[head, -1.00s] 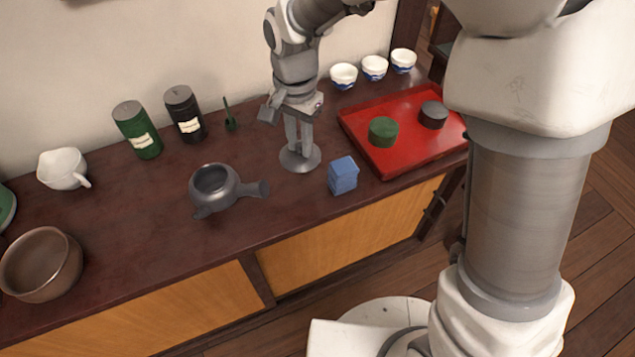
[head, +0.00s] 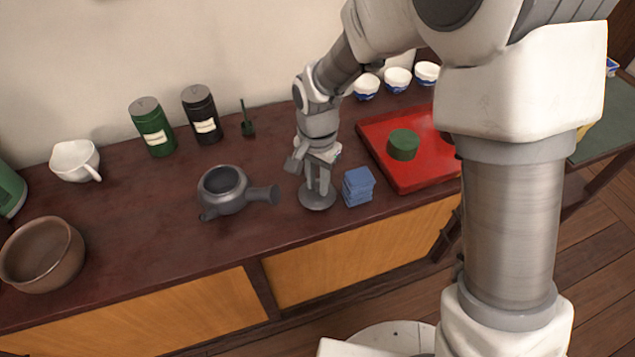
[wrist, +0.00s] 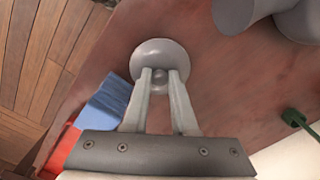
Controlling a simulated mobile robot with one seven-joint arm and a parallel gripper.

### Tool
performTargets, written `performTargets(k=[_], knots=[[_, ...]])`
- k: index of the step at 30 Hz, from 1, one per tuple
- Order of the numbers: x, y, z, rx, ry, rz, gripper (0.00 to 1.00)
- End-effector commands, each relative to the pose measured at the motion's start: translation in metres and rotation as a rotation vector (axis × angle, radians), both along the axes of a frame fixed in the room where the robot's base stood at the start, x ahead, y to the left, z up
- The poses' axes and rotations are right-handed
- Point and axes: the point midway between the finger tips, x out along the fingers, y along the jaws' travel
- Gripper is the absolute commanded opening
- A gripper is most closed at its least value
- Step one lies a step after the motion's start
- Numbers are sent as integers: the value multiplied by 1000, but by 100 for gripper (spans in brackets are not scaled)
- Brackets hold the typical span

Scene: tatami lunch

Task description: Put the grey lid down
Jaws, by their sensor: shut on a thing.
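The grey lid (head: 318,202) is a round disc with a small knob, and it also shows in the wrist view (wrist: 148,52). My gripper (head: 318,188) points down with its fingers closed around the knob; in the wrist view my gripper (wrist: 159,75) has a fingertip on each side of it. The lid is at or very near the dark red-brown counter top (head: 130,225); I cannot tell whether it touches. The grey side-handled teapot (head: 222,190) stands open-topped to the left of the lid.
Folded blue cloths (head: 358,187) lie close to the lid's right. A red tray (head: 430,176) with a green container (head: 403,145) is farther right. A green canister (head: 153,127) and a black canister (head: 202,114) stand at the back.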

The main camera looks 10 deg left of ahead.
Motion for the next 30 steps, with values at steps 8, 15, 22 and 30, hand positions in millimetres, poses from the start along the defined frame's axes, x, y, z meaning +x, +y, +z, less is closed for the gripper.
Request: performTargets(k=[8,15,22,30], knots=[[0,0,-2,1,-1,0,0],[0,0,-2,0,0,0,55],[0,0,-2,0,0,0,55],[1,0,34,2,-4,0,55]])
